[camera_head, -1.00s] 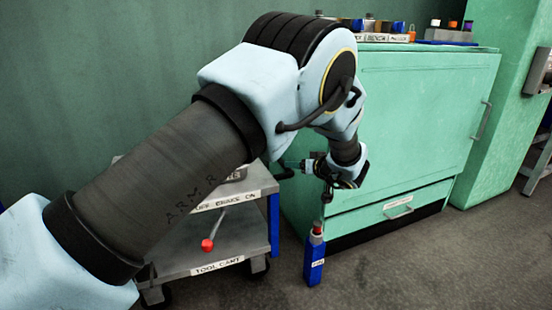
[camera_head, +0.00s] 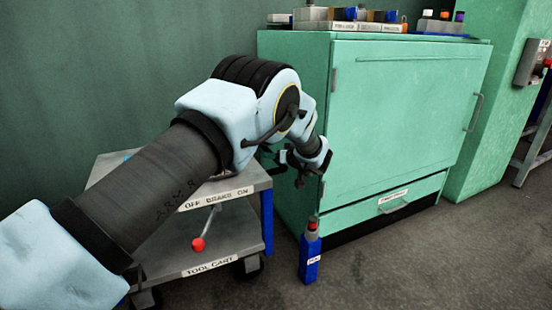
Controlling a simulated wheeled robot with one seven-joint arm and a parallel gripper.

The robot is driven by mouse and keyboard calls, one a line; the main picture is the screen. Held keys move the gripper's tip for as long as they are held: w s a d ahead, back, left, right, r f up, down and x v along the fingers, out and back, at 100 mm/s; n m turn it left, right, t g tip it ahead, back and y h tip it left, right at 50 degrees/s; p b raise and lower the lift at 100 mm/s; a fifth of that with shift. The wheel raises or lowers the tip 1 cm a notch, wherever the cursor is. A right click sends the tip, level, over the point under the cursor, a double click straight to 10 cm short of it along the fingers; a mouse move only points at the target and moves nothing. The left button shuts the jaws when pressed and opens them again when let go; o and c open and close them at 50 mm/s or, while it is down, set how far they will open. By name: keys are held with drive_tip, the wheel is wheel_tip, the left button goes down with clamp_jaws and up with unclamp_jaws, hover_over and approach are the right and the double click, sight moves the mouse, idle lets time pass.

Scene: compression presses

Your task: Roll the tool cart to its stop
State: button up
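The tool cart (camera_head: 209,264) is a grey two-shelf cart at the lower left, with a "TOOL CART" label on its lower shelf. Its upper shelf edge carries an "OFF BRAKE ON" label (camera_head: 217,199). A brake lever with a red knob (camera_head: 198,244) hangs below that label, tilted down to the left. My arm covers much of the cart's top. My gripper (camera_head: 298,177) is in front of the green cabinet's left side, right of the cart's top; its fingers are small and dark, and I cannot tell whether they are open. A blue post with a red top (camera_head: 310,255) stands on the floor right of the cart.
The green cabinet (camera_head: 400,120) stands right of the cart, with a drawer (camera_head: 385,207) at its base. Boxes and bottles (camera_head: 345,20) sit on its top. Open grey floor (camera_head: 430,270) lies in front. A green wall is behind the cart.

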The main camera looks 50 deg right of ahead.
drive_tip(key=shift+w, duration=0.1)
clamp_jaws()
idle(0.4)
idle(1.0)
